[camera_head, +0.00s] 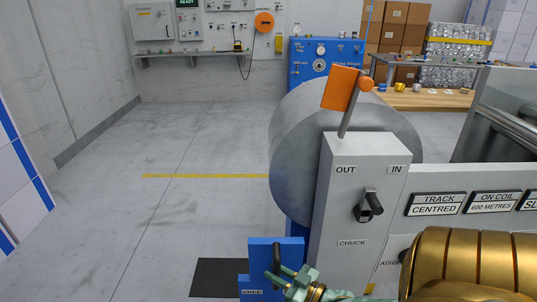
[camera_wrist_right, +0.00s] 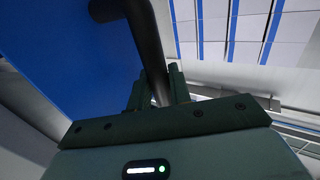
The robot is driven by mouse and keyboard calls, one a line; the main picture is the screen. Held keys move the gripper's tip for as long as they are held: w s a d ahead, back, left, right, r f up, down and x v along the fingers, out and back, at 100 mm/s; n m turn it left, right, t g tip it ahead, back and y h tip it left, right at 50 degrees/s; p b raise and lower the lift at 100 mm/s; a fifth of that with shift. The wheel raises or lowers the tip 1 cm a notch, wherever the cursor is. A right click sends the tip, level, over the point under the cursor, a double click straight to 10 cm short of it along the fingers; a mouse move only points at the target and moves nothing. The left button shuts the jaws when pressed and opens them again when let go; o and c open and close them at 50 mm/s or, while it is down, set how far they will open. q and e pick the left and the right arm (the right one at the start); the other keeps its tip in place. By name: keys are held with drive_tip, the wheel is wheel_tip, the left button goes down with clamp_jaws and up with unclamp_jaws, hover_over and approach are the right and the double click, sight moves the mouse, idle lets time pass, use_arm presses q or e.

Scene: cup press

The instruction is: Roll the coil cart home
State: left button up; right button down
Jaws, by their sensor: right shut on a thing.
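The blue coil cart (camera_head: 257,281) shows low in the head view, with a black upright handle (camera_head: 276,258) on its face. The lettering on its front is too small to read. My right gripper (camera_head: 290,285) is at the handle, shut on it. In the right wrist view, the dark handle bar (camera_wrist_right: 147,45) runs down between the fingers (camera_wrist_right: 157,88), beside the cart's blue panel (camera_wrist_right: 60,55). A big grey coil (camera_head: 295,150) stands above and behind the cart, partly hidden by a grey cabinet. My left gripper is not in view.
The grey cabinet (camera_head: 340,200) marked CHUCK, OUT and IN stands just right of the cart, with a lever and an orange flag (camera_head: 340,88). A dark mat (camera_head: 218,278) lies left of the cart. The floor (camera_head: 160,230) at left is clear, crossed by a yellow line (camera_head: 205,176).

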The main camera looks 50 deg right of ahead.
drive_tip(key=shift+s+d, duration=0.1)
drive_tip(key=shift+d, duration=0.05)
drive_tip(key=c, duration=1.3)
unclamp_jaws()
drive_tip(key=shift+s, duration=0.1)
drive_tip(key=shift+c, duration=0.2)
drive_tip(key=shift+d, duration=0.1)
drive_tip(key=shift+s, duration=0.1)
